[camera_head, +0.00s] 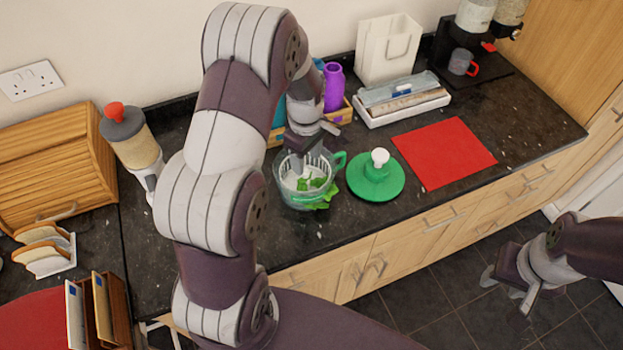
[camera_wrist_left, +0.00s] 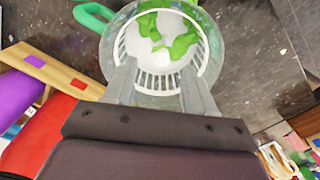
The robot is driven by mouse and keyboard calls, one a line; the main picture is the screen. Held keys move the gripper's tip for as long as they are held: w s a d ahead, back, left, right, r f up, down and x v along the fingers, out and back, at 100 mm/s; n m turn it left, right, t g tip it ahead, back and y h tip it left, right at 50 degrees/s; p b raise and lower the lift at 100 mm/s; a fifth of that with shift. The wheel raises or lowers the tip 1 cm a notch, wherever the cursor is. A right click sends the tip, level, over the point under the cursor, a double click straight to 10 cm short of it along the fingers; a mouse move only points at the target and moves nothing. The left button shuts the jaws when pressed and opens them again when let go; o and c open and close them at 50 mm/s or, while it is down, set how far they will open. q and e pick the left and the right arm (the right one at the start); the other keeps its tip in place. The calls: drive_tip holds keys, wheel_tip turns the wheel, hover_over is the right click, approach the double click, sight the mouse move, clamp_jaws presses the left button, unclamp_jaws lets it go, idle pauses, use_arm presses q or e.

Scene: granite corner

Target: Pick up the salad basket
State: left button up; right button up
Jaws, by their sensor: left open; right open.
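The salad basket (camera_wrist_left: 144,80) is a white slotted basket with green leaves in it. It sits inside a clear bowl with a green handle (camera_wrist_left: 92,14). In the head view the basket (camera_head: 317,164) is partly hidden by my left gripper (camera_head: 297,165). My left gripper points down at the basket's near rim in the wrist view (camera_wrist_left: 158,88), its two fingers apart; I cannot tell whether they touch the rim. My right gripper (camera_head: 505,289) is open and empty, over the floor at the lower right.
A green lid (camera_head: 375,181) with a white knob lies right of the bowl. A red mat (camera_head: 443,152) is further right. A crate (camera_head: 338,115) with a purple bottle (camera_head: 333,87) stands behind. A dispenser (camera_head: 131,140) stands left, near my left arm.

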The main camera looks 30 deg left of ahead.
sight(305, 177)
use_arm(q)
drive_tip(key=f+p, duration=0.1)
drive_tip(key=f, duration=0.3)
drive_tip(key=f+p, duration=0.1)
drive_tip(key=f, duration=0.2)
drive_tip(key=shift+s+a+f+p, duration=0.1)
drive_tip(key=shift+a+f+p, duration=0.1)
drive_tip(key=shift+f+p, duration=0.15)
drive_tip(key=shift+f, duration=0.3)
clamp_jaws()
